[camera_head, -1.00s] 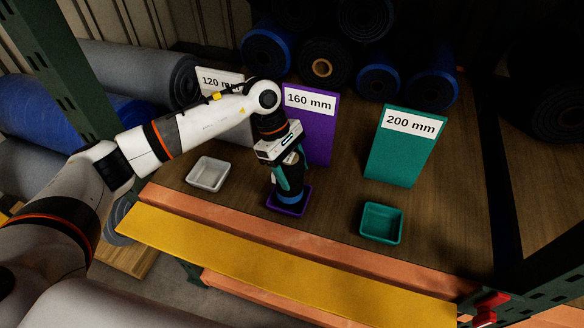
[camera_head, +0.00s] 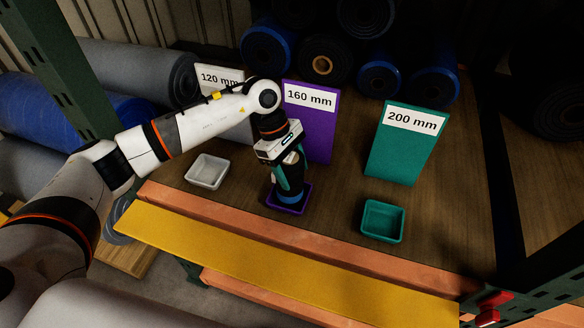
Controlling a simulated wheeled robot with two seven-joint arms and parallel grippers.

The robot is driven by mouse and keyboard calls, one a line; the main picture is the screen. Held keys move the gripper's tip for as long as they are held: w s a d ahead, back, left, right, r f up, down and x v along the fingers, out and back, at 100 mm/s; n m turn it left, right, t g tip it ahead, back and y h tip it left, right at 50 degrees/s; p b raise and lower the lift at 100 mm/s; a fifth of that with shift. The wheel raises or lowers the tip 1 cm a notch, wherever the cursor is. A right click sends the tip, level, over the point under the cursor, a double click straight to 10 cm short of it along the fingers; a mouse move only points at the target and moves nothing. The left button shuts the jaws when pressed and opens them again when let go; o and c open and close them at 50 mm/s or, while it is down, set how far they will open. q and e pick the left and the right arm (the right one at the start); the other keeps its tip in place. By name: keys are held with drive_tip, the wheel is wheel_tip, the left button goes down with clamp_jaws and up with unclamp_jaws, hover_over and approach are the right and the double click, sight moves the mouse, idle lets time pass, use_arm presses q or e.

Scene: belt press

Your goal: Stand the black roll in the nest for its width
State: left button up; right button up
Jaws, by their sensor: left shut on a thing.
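My left gripper (camera_head: 287,180) points down with its teal fingers shut on the black roll (camera_head: 291,187). The roll stands about upright, its lower end with a blue band at the purple nest (camera_head: 273,203), in front of the purple 160 mm sign (camera_head: 317,135). The fingers hide part of the roll; I cannot tell whether its base rests on the nest floor. The white nest (camera_head: 207,171) by the 120 mm sign (camera_head: 221,80) is empty. The teal nest (camera_head: 383,221) by the teal 200 mm sign (camera_head: 405,150) is empty. My right gripper is not in view.
The nests stand on a wooden shelf (camera_head: 340,200) with an orange front beam (camera_head: 300,244) and a yellow strip (camera_head: 280,265). Several dark rolls (camera_head: 378,80) are stacked at the back. Green rack posts (camera_head: 62,70) stand at the sides. The shelf between the purple and teal nests is clear.

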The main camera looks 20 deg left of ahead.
use_arm(q)
drive_tip(key=shift+f, duration=0.1)
drive_tip(key=o, duration=1.4)
drive_tip(key=shift+o, duration=0.5)
drive_tip(key=b+v, duration=0.3)
drive_tip(key=v, duration=0.9)
